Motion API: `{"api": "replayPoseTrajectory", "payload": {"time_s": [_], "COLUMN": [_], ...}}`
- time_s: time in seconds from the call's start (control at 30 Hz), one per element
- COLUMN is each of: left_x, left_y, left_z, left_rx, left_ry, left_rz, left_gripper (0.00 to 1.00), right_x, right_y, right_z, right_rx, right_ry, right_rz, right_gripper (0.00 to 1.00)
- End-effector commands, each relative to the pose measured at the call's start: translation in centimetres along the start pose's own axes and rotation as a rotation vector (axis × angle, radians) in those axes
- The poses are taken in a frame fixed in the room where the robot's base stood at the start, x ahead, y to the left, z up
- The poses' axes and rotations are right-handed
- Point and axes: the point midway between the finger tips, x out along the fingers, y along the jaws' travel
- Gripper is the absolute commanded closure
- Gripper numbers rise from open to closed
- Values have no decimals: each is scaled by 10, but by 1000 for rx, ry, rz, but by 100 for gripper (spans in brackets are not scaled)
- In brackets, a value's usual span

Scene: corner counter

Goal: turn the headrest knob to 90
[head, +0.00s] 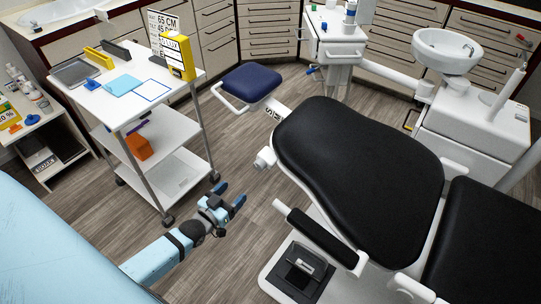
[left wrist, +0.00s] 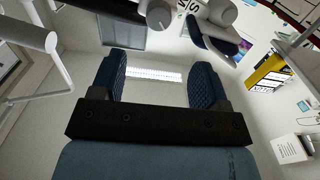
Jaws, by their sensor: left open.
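A white knob (head: 264,158) sticks out from the left side of the black-cushioned chair's upper end (head: 355,150). A small white label with dark letters (head: 273,112) is near it. My left gripper (head: 231,194) is open and empty, below and left of the knob, apart from it and above the floor. In the left wrist view the open fingers (left wrist: 160,75) have nothing between them. A white rounded part (left wrist: 222,12) at the top edge there may be the knob; its angle cannot be read. My right gripper is not in view.
A white cart (head: 130,85) with a yellow box (head: 179,57) stands left of the gripper. A blue stool (head: 251,83) is beyond the knob. A black padded armrest (head: 322,238) is at right. Bare floor (head: 225,140) lies between cart and chair.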

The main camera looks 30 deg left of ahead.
Motion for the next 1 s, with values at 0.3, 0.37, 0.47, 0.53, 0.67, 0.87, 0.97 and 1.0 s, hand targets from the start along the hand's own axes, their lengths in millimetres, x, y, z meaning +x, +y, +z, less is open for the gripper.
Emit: {"api": "replayPoseTrajectory", "payload": {"time_s": [0.3, 0.37, 0.47, 0.53, 0.67, 0.87, 0.97, 1.0], "left_x": [37, 51, 73, 87, 111, 133, 137, 138], "left_y": [1, 1, 1, 1, 1, 1, 1, 1], "left_z": [0, 0, 1, 0, 1, 0, 0, 0], "left_rx": [-7, -6, -6, -6, -5, -5, -5, -5], "left_ry": [7, 7, 6, 6, 4, 3, 2, 2], "left_rz": [-3, -3, -3, -3, -3, -2, -2, -2], "left_gripper": [31, 31, 31, 31, 31, 31, 31, 31], "right_x": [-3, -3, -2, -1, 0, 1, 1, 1], "right_y": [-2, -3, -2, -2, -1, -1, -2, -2], "right_z": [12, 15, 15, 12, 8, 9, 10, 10], "right_rx": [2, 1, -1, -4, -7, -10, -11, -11], "right_ry": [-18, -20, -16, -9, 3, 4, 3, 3], "right_rz": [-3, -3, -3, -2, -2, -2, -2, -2], "right_gripper": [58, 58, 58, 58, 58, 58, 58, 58]}}
